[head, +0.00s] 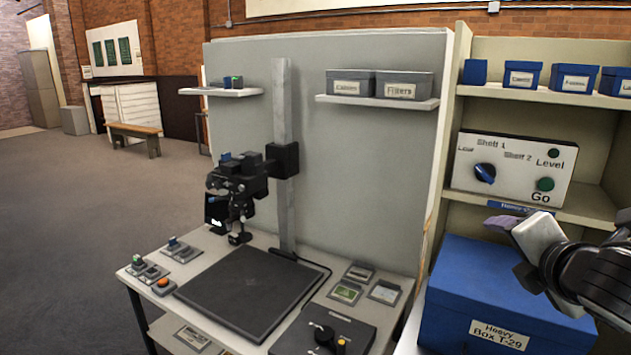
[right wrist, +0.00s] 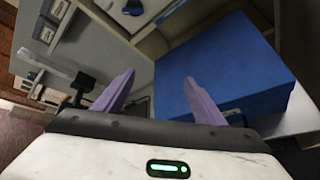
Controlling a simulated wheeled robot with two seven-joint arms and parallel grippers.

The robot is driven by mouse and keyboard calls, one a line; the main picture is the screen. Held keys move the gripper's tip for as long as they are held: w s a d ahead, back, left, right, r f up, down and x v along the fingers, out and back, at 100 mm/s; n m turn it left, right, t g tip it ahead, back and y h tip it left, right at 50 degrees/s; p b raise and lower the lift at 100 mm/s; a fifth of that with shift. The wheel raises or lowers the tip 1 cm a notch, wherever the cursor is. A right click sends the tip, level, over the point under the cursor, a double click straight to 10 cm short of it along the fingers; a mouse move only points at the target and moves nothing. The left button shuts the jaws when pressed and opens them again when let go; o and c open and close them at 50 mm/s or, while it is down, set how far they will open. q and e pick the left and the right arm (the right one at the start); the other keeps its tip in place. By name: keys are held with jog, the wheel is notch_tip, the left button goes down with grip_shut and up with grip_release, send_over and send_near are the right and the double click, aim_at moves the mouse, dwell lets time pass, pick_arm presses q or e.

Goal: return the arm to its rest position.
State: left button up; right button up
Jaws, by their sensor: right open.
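My right arm comes in from the right edge of the head view. Its white gripper, with purple fingers (head: 500,222), is above the large blue box labelled "Heavy Box T-29" (head: 480,285), in front of the shelf unit. In the right wrist view the two purple fingers (right wrist: 158,85) are spread apart with nothing between them. The blue box (right wrist: 225,65) shows beyond and to the right of the fingers. I cannot tell the exact gap between gripper and box. My left gripper is not in view.
A control panel (head: 512,168) with a blue knob and green button stands on the shelf behind the gripper. Small blue boxes (head: 575,77) line the shelf above. To the left, a table carries a camera stand (head: 284,160) and a black baseboard (head: 250,290). Open floor (head: 80,210) lies farther left.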

jog(key=s+a+f+m+g+y, duration=0.2)
jog(key=s+a+f+m, duration=0.25)
jog(key=f, duration=0.45)
jog(key=s+a+f+m+g+y, duration=0.1)
jog(key=s+a+f+m+g, duration=0.15)
jog(key=s+a+f, duration=0.5)
jog(key=s+d+f+m+g, duration=0.1)
jog(key=s+f+m+g, duration=0.4)
jog(key=s+f+m, duration=1.25)
jog(key=w+a+f+n+t+y, duration=0.1)
jog(key=a+f+n+t, duration=0.2)
jog(key=f, duration=0.7)
jog(key=shift+w+a+f+t+y, duration=0.15)
jog(key=shift+w+a+t+y, duration=0.35)
jog(key=shift+a, duration=0.3)
jog(key=shift+s+a+f+t, duration=0.15)
jog(key=shift+a+f+t, duration=0.1)
jog(key=shift+f+t, duration=0.25)
jog(key=shift+c, duration=0.3)
